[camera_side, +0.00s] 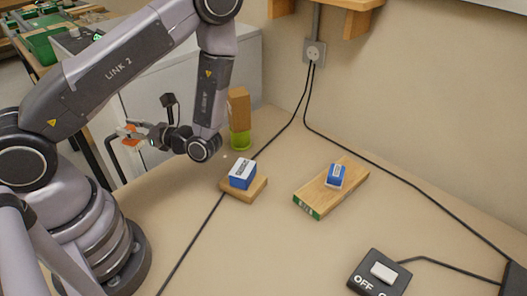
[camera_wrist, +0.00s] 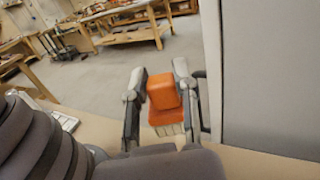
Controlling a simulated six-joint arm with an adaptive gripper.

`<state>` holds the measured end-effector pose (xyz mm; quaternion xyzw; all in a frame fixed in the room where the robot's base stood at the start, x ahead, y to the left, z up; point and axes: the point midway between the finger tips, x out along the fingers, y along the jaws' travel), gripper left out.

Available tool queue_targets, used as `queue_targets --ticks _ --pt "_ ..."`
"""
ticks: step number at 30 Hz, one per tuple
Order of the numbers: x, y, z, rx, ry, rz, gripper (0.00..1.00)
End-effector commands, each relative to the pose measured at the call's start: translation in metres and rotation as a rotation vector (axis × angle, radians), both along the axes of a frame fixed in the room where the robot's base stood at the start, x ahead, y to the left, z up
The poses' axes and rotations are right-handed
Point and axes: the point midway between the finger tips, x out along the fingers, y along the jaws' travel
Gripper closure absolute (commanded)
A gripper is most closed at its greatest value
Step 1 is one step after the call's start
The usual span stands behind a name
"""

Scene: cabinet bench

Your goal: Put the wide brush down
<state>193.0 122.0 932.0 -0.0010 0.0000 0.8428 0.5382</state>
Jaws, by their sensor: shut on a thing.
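The wide brush (camera_wrist: 164,95) has an orange handle and a paler edge that looks like bristles. It sits between the two fingers of my gripper (camera_wrist: 159,72) in the wrist view. The fingers hide part of the brush in the side view.
A blue and white block (camera_side: 243,174) lies on a small wooden block. Another blue block (camera_side: 336,175) lies on a wooden board (camera_side: 314,198). A switch box (camera_side: 370,278) and black cables lie on the bench. Front middle is clear.

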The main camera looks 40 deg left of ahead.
Motion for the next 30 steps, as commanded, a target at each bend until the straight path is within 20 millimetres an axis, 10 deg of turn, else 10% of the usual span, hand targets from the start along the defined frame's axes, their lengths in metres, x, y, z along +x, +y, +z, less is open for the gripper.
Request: queue_targets --ticks 12,30 --pt "0.110 -0.006 -0.050 0.002 0.003 -0.748 1.00" --pt "0.121 -0.013 -0.130 0.001 0.002 -0.828 1.00"
